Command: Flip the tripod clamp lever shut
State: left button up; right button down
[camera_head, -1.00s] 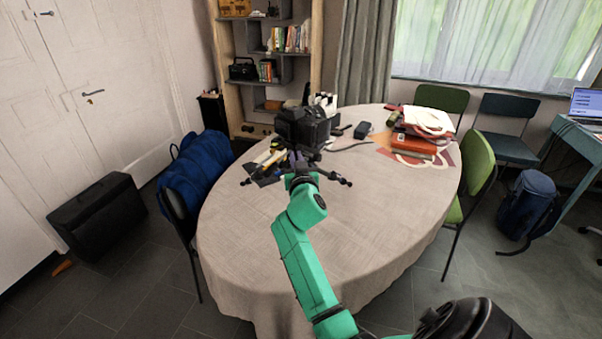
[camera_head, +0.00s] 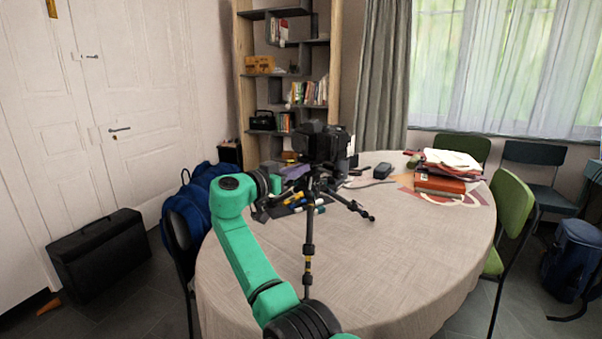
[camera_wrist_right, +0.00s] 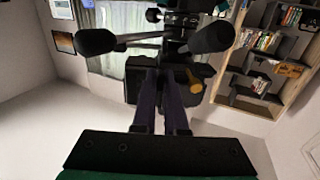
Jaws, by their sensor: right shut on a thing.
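A black camera (camera_head: 322,142) sits on top of a black tripod (camera_head: 309,250), which stands on the table with its legs splayed. My right gripper (camera_head: 296,172) reaches the tripod head from the left, just below the camera. In the wrist view its two dark purple fingers (camera_wrist_right: 161,75) are close together on a part of the tripod head. What lies between the fingertips is too dark to make out. An amber tab (camera_wrist_right: 189,80) shows beside the right-hand finger; I cannot tell whether it is the clamp lever. My left gripper is not in view.
The oval table (camera_head: 400,270) has a beige cloth, with clear room at the front and right. Pens (camera_head: 310,208) lie near the tripod. A book stack (camera_head: 445,175) and a small dark case (camera_head: 382,169) are farther back. Chairs (camera_head: 512,215) stand around the table.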

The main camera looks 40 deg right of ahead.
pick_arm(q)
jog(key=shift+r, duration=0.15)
pick_arm(e)
jog(key=shift+w+m+g, duration=0.15)
jog(key=shift+m+g, duration=0.15)
jog(key=shift+g, duration=0.3)
jog(key=c, duration=1)
grip_release()
jog(key=shift+o, duration=0.2)
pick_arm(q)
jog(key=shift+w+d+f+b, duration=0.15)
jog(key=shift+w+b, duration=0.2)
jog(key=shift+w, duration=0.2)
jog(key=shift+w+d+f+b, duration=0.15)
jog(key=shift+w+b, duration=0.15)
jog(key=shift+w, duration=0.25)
pick_arm(e)
jog(key=s+a, duration=0.2)
jog(key=a, duration=1.2)
jog(key=shift+s+a, duration=0.15)
jog(key=shift+s, duration=0.1)
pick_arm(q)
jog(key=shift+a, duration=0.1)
